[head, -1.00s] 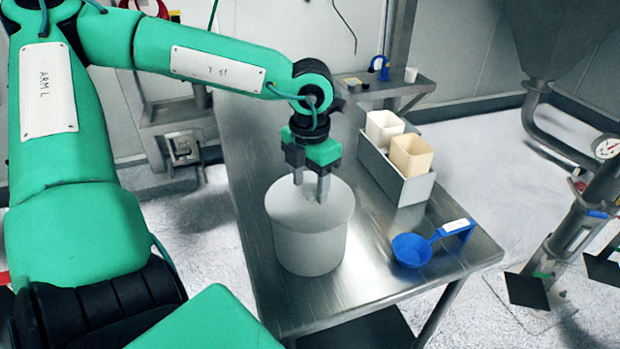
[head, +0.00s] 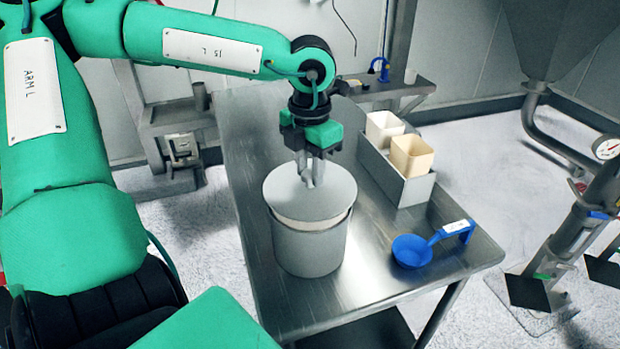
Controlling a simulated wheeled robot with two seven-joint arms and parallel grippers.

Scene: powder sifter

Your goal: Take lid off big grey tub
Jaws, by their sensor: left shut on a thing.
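The big grey tub (head: 308,250) stands upright on the steel table. Its round grey lid (head: 285,193) is raised a little above the rim, and a pale band of what looks like the contents shows in the gap. My left gripper (head: 310,180) is above the middle of the lid, pointing down, with its fingers shut on the lid's knob, which they mostly hide. My right gripper is not in view.
A blue scoop (head: 412,250) lies on the steel table (head: 370,290) right of the tub. Behind it a grey metal bin (head: 400,188) holds a white container (head: 383,128) and a cream container (head: 411,155). The table left of and behind the tub is clear.

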